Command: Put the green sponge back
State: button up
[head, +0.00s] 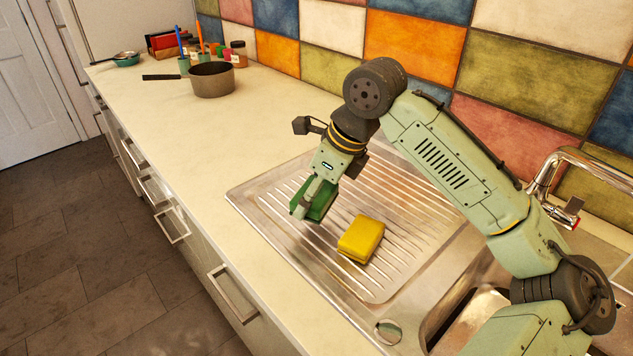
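The green sponge (323,203) is in my gripper (308,206), over the left part of the ribbed metal drainboard (262,194). One finger lies across the near side of the sponge; the other finger is hidden behind it. My gripper points down and looks shut on the sponge. I cannot tell for sure whether the sponge's lower edge touches the drainboard. A yellow sponge (362,240) lies flat on the drainboard, to the right of the green one and apart from it.
The sink basin (462,318) and a chrome tap (548,180) are at the right. A saucepan (212,79), jars (239,54), cups with utensils and a teal bowl (126,59) stand at the far end of the counter (190,135). The counter between is clear.

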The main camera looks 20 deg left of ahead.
jog(key=w, duration=0.2)
jog(key=w+a+b, duration=0.1)
jog(key=w, duration=0.2)
jog(key=w+f, duration=0.1)
jog(key=w, duration=0.2)
jog(key=shift+a, duration=0.35)
jog(key=shift+w+b, duration=0.1)
jog(key=shift+b, duration=0.25)
notch_tip(320, 180, down, 4)
jog(key=b, duration=0.4)
jog(key=shift+r, duration=0.25)
jog(key=o, duration=1.1)
